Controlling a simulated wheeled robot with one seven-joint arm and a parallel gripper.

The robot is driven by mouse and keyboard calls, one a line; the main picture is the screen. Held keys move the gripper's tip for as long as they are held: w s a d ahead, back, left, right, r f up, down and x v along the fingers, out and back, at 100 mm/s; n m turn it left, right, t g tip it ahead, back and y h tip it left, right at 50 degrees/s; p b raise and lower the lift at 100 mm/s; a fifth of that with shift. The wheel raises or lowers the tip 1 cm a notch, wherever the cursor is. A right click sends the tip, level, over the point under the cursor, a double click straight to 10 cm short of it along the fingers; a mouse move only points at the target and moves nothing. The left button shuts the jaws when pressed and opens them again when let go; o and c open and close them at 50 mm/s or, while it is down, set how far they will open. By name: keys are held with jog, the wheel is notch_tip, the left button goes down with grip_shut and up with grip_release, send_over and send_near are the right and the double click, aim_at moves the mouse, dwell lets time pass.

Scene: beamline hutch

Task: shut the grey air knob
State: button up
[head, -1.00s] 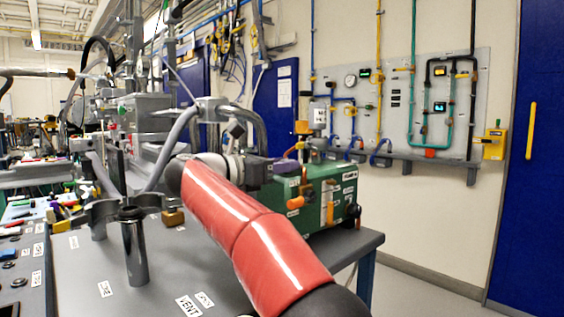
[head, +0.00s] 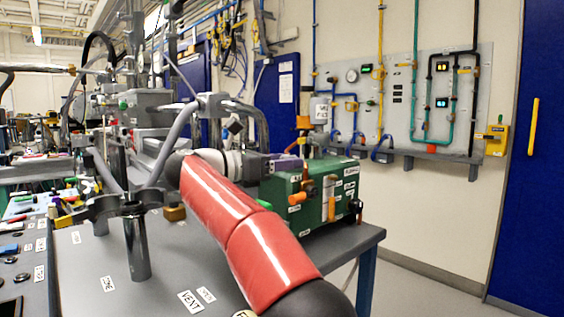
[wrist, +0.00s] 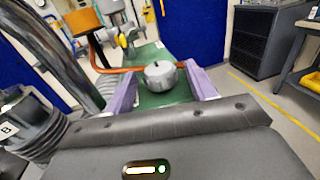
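The grey air knob (wrist: 162,76) is a round, domed grey knob on the green box's top in the wrist view. My gripper (wrist: 163,70) is open, with one purple finger to the left of the knob and one to the right. The knob sits between the fingers, and I cannot tell whether either touches it. In the head view my gripper (head: 288,163) is at the upper left of the green box (head: 312,206), and I cannot make out the knob there.
Orange (head: 297,198) and black (head: 355,207) knobs are on the green box's front. A copper-coloured pipe (wrist: 125,71) runs close by the fingers. A ribbed grey hose (wrist: 38,128) is at left. A chrome post (head: 137,248) stands on the bench.

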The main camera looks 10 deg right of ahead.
jog(key=v, duration=0.7)
jog(key=shift+a, duration=0.35)
jog(key=shift+s, duration=0.1)
